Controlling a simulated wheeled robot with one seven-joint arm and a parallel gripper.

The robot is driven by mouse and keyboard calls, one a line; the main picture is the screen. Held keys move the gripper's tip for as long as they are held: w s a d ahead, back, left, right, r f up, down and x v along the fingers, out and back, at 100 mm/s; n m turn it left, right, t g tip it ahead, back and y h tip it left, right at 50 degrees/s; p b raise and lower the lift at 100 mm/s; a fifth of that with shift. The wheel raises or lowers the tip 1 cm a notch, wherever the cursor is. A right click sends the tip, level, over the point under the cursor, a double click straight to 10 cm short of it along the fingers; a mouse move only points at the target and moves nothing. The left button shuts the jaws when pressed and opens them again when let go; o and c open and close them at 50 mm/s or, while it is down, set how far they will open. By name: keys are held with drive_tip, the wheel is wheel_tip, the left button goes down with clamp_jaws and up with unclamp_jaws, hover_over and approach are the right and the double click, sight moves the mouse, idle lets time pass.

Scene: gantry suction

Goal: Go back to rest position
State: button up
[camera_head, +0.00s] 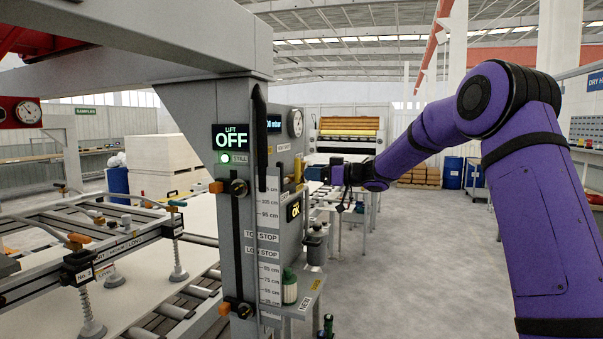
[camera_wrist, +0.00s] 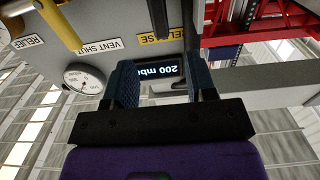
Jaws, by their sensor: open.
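My purple arm reaches from the right in the head view. Its gripper (camera_head: 318,173) points left at the side panel of the grey gantry column (camera_head: 205,130), near a yellow lever (camera_head: 299,169). In the wrist view my gripper (camera_wrist: 162,78) has its two blue-padded fingers apart, with nothing held between them. Behind the fingers is a lit display (camera_wrist: 155,72) reading 200 mbar, upside down. The yellow lever (camera_wrist: 60,24) is left of the fingers, by the RELIEF and VENT SHUT labels. Whether a fingertip touches the panel cannot be told.
The column carries a LIFT OFF screen (camera_head: 232,139), a height scale (camera_head: 269,240) and a round gauge (camera_head: 295,123). A suction frame with cups (camera_head: 92,328) hangs over a pale board (camera_head: 60,305) at left. Grey floor (camera_head: 430,260) lies open below my arm.

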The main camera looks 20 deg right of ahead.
drive_tip(key=shift+s+d, duration=0.3)
drive_tip(key=shift+d, duration=0.1)
drive_tip(key=s+a+r+m+g+h, duration=0.1)
drive_tip(key=s+a+m+g+h, duration=0.2)
drive_tip(key=s, duration=1)
drive_tip(key=s+a+g+h, duration=0.3)
drive_tip(key=s+a, duration=0.2)
drive_tip(key=s, duration=0.8)
drive_tip(key=s+d+f+m+h, duration=0.2)
drive_tip(key=s+d+h, duration=0.1)
drive_tip(key=s, duration=0.5)
drive_tip(key=s+d+f+m+h, duration=0.2)
drive_tip(key=s+d+m, duration=0.1)
drive_tip(key=s, duration=0.6)
drive_tip(key=s+d+f+m+h, duration=0.2)
drive_tip(key=s+d+m+h, duration=0.1)
drive_tip(key=s, duration=0.5)
drive_tip(key=shift+s+d+f+t+h, duration=0.2)
drive_tip(key=shift+s+t+h, duration=0.1)
drive_tip(key=shift+s, duration=0.1)
